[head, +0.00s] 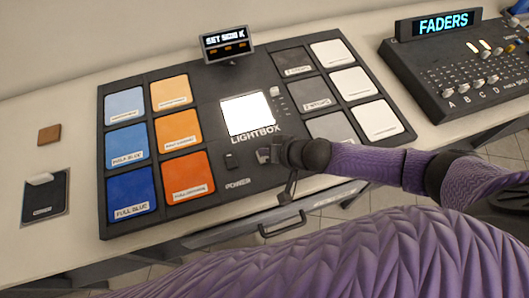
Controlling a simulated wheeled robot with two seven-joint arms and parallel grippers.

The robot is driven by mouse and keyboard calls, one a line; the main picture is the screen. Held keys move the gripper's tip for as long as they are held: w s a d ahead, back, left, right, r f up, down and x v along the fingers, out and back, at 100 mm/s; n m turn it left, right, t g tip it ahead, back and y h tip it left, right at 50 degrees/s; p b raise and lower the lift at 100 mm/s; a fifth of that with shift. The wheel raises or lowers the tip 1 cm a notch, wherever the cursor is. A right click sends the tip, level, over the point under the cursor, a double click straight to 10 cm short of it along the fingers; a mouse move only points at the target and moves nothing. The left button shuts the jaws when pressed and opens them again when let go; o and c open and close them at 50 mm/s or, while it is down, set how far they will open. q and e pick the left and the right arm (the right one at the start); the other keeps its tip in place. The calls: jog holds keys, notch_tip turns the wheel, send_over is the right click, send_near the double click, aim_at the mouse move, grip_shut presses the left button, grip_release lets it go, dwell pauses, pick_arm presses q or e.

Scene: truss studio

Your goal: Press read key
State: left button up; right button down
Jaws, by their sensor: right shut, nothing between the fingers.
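A black lightbox console (174,226) lies on the white bench, with a lit white square (247,114) in its middle. My right arm comes in from the right, and its gripper (266,156) is shut and empty over the console's front, just below the LIGHTBOX lettering. The gripper covers part of the panel there, and I cannot tell whether it touches it. A small black key (231,159) above the POWER label is just left of the gripper. I cannot make out a key labelled read; it may be hidden by the gripper. My left gripper is not in view.
Blue and orange swatches (179,131) fill the console's left, grey and white ones (349,83) its right. A small display (226,43) stands at its back. A faders box (440,65) is at the right. A brown chip (49,134) and a dark pouch (46,195) lie left.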

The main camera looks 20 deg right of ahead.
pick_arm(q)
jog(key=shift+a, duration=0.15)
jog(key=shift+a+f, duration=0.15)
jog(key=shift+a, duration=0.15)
pick_arm(e)
jog(key=shift+f, duration=0.2)
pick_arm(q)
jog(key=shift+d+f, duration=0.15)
pick_arm(e)
jog(key=shift+f, duration=0.2)
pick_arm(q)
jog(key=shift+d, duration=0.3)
pick_arm(e)
jog(key=shift+r, duration=0.15)
jog(key=shift+r+p, duration=0.65)
jog(key=shift+r, duration=0.1)
notch_tip(320, 180, up, 5)
jog(key=p, duration=0.5)
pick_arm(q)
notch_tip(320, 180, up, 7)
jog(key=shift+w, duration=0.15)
